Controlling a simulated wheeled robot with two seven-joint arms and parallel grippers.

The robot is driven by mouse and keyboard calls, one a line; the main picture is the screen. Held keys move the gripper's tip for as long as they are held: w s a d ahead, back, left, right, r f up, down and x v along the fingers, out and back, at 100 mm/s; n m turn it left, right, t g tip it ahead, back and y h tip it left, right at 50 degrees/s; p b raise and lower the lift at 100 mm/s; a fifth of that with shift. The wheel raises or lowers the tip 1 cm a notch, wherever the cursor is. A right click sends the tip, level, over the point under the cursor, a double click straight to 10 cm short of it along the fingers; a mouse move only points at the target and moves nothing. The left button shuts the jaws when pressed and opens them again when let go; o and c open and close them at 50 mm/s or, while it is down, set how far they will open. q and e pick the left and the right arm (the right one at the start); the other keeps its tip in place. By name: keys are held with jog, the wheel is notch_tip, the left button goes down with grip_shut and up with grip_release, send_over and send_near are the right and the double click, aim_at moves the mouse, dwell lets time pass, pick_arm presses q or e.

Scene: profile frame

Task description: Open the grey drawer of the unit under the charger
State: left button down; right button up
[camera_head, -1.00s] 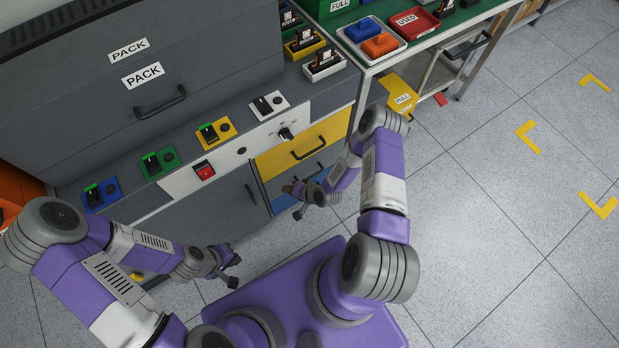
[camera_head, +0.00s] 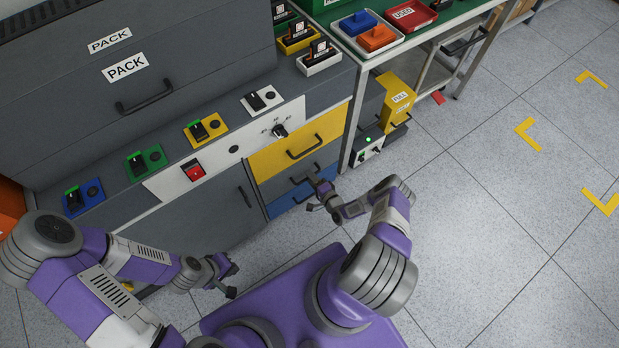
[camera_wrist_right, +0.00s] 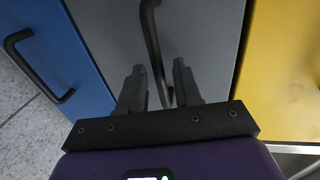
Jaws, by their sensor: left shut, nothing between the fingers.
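The grey drawer (camera_head: 283,184) sits between a yellow drawer (camera_head: 275,160) above and a blue drawer (camera_head: 282,206) below, and its front looks flush with theirs. Its dark bar handle also shows in the right wrist view (camera_wrist_right: 154,45). My right gripper (camera_head: 316,192) is at the grey drawer's front. In the right wrist view its two fingers (camera_wrist_right: 161,82) are apart, with one end of the handle between them; I cannot tell whether they touch it. My left gripper (camera_head: 230,278) is shut and empty, low in front of the dark cabinet door.
A dark cabinet door (camera_head: 205,212) with a handle is left of the drawers. A control panel (camera_head: 225,155) with a red switch and a knob is above. A green-topped table (camera_head: 440,25) stands right, with a yellow box (camera_head: 397,95) beneath. Open floor lies right.

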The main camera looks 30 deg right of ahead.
jog(key=shift+x, duration=0.75)
grip_shut()
jog(key=shift+s, duration=0.1)
